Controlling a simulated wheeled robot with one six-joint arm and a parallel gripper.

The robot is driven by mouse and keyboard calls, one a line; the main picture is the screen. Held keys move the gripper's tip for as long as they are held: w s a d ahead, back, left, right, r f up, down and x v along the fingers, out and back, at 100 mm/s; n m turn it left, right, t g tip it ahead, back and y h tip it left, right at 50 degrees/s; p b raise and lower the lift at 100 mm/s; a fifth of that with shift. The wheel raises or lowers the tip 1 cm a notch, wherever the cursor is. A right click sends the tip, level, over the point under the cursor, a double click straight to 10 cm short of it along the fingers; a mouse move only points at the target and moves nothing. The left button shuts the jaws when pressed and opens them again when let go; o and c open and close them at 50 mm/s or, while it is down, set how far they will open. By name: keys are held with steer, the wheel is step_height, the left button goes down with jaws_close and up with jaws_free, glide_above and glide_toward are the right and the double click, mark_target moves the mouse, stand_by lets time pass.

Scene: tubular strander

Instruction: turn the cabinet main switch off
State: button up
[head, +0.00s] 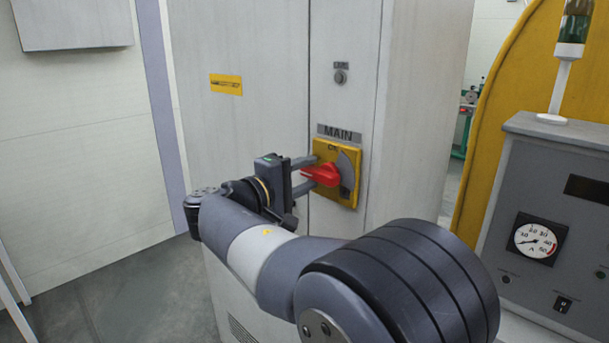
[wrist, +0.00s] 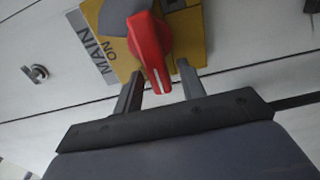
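The cabinet main switch is a red handle (head: 322,175) on a yellow plate (head: 349,190), under a MAIN label (head: 339,133) on the grey cabinet. In the head view the handle points left and lies close to horizontal. In the wrist view the gripper (wrist: 158,88) shows gaps beside the tip; contact is not visible.
A small keyed lock (head: 341,77) sits above the MAIN label. A grey control console (head: 550,200) with a gauge (head: 535,239) and a signal lamp (head: 572,30) stands at right, before a yellow curved guard (head: 500,110). Open floor (head: 110,290) lies at left.

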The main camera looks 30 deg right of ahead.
steer(key=shift+o, duration=0.2)
steer(key=b+v, duration=0.2)
steer(key=v, duration=0.8)
steer(key=shift+a, duration=0.4)
steer(key=shift+s+d, duration=0.1)
steer(key=shift+s, duration=0.05)
steer(key=p+x, duration=0.2)
steer(key=x, duration=0.8)
steer(key=shift+d, duration=0.35)
steer(key=shift+a, duration=0.1)
